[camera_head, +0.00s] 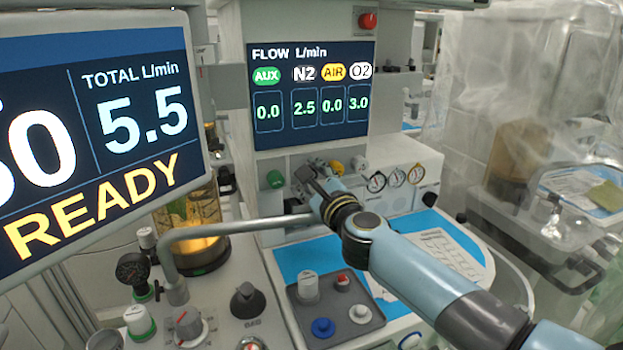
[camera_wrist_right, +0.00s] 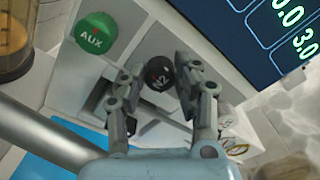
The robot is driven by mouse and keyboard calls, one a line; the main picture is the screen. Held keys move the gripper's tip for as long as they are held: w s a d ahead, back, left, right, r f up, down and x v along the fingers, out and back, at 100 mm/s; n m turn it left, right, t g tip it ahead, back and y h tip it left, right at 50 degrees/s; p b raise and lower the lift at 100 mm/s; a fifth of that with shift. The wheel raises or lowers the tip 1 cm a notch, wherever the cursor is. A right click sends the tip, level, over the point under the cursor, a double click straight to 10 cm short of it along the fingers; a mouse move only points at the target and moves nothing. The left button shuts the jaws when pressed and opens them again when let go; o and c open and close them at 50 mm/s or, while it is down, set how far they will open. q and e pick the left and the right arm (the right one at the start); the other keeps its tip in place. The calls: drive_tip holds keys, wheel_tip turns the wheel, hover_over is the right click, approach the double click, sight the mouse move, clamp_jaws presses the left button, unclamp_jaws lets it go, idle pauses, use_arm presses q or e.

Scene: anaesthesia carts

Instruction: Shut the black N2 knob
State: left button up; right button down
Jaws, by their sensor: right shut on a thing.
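The black N2 knob (camera_wrist_right: 159,75) shows in the right wrist view between the two fingers of my right gripper (camera_wrist_right: 160,70). The gripper is shut on it, one finger on each side. In the head view my right gripper (camera_head: 312,178) reaches the row of flow knobs and mostly hides the N2 knob. The flow display (camera_head: 312,92) reads N2 2.5, O2 3.0, and 0.0 for AUX and AIR. My left gripper is not in view.
The green AUX knob (camera_head: 274,179) sits left of my gripper, the yellow knob (camera_head: 336,167) and white knob (camera_head: 359,163) right of it. A grey pipe (camera_head: 235,232) runs just below my gripper. A large READY screen (camera_head: 100,135) fills the left.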

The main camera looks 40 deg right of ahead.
drive_tip(key=m+b, duration=0.1)
drive_tip(key=m, duration=0.4)
drive_tip(key=m+b, duration=0.1)
drive_tip(key=m, duration=0.5)
drive_tip(key=m+b, duration=0.2)
drive_tip(key=m, duration=0.3)
drive_tip(key=shift+s+d+f+m, duration=0.1)
drive_tip(key=shift+d+f+m, duration=0.15)
drive_tip(key=shift+m, duration=0.45)
drive_tip(key=shift+a, duration=0.1)
drive_tip(key=c, duration=1.3)
unclamp_jaws()
drive_tip(key=shift+c, duration=0.2)
drive_tip(key=shift+o, duration=0.5)
drive_tip(key=shift+r, duration=0.1)
